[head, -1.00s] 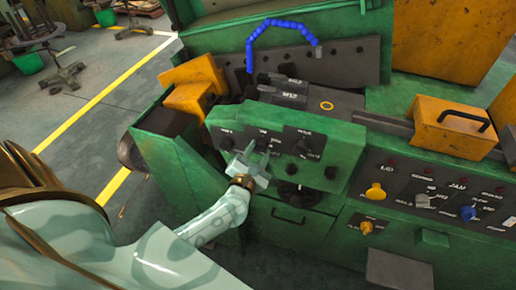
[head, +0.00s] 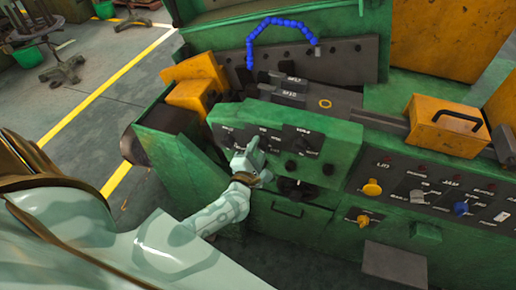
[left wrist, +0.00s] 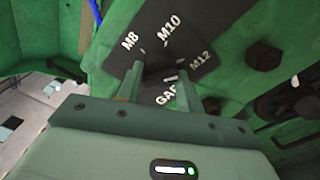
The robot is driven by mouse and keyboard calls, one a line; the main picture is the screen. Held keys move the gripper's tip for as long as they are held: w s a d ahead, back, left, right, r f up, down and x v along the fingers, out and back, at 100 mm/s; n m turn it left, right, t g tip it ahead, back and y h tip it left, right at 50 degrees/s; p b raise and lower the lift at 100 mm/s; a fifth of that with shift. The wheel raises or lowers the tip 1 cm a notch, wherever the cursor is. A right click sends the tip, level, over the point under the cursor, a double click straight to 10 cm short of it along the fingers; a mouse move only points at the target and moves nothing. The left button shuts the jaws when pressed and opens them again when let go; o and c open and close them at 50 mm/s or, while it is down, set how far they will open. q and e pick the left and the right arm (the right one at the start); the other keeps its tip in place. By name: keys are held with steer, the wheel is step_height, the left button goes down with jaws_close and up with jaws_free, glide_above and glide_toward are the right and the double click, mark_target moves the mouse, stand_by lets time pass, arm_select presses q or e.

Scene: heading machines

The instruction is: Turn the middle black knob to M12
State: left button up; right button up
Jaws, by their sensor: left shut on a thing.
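The middle black knob (left wrist: 159,71) sits on a dark dial plate marked M8, M10, M12 and GAP in the left wrist view. My left gripper (head: 255,150) is at the middle dial of the green control panel (head: 342,150). In the left wrist view its two fingers (left wrist: 160,76) stand on either side of the knob, shut on it. The fingers hide part of the knob, and I cannot tell which mark its pointer faces. In the head view my gripper hides most of this knob. The right knob (head: 303,140) is on the same panel. My right gripper is not in view.
Black bolts (left wrist: 263,55) stick out of the panel beside the dial. Below it are a dark round handle (head: 296,188) and a drawer. A lower console with a yellow knob (head: 372,188) and a blue knob (head: 461,208) lies at right. Open floor is at left.

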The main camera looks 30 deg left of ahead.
arm_select(q)
steer(key=o, duration=1)
steer(key=shift+b+v, duration=0.95)
steer(key=shift+v, duration=7.25)
steer(key=shift+f, duration=0.1)
